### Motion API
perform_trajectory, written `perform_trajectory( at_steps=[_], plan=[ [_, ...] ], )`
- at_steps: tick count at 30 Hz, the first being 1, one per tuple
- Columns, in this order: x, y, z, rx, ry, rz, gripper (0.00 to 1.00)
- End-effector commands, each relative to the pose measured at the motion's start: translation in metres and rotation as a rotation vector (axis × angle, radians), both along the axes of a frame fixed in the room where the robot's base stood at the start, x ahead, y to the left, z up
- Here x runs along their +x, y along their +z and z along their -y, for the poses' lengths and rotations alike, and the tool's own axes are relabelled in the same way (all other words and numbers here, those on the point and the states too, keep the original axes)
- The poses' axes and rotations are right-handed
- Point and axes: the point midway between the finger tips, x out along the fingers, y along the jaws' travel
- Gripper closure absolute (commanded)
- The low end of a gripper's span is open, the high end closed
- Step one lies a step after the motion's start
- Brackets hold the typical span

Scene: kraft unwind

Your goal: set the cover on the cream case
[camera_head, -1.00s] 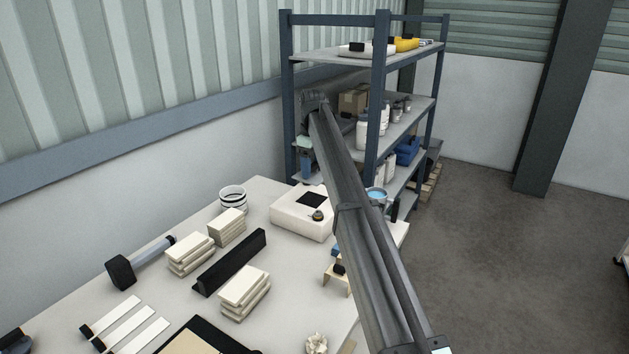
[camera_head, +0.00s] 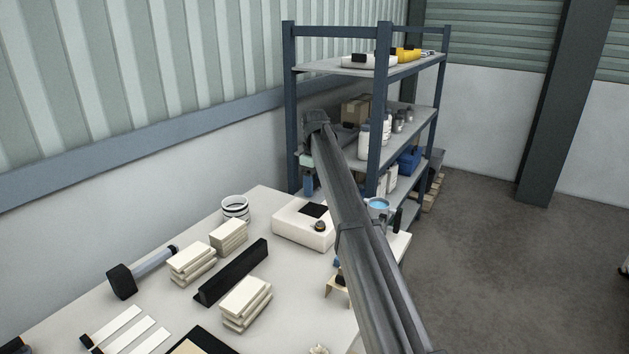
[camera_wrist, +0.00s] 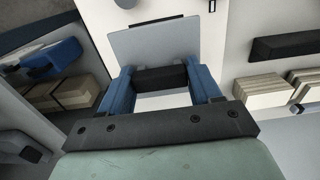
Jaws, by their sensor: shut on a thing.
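The cream case (camera_head: 290,228) sits on the table below the shelf rack, with a black patch and a small round knob on top. In the wrist view, my gripper (camera_wrist: 161,78) has its blue fingers shut on the black grip of a flat grey plate, the cover (camera_wrist: 153,42). The cover is above a pale surface (camera_wrist: 203,22), which looks like the case top. A dark strip shows past the cover's edge. I cannot tell the gap between them. In the head view the cover cannot be made out; a blue finger shows near the rack post.
The shelf rack (camera_head: 384,90) stands close behind the case. A black rail (camera_head: 232,272), stacks of cream slats (camera_head: 246,300), a striped roll (camera_head: 235,208) and a mallet (camera_head: 122,281) lie on the table. A cup with blue contents (camera_head: 378,205) is right of my arm.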

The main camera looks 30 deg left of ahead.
Motion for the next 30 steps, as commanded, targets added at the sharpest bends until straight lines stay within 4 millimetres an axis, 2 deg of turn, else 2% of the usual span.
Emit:
perform_trajectory(
  at_steps=[18, 30],
  plan=[
    [0.0, -0.029, 0.0, 0.0, 0.0, 0.0, 0.67],
    [0.0, -0.034, 0.0, 0.0, 0.0, 0.0, 0.67]
  ],
)
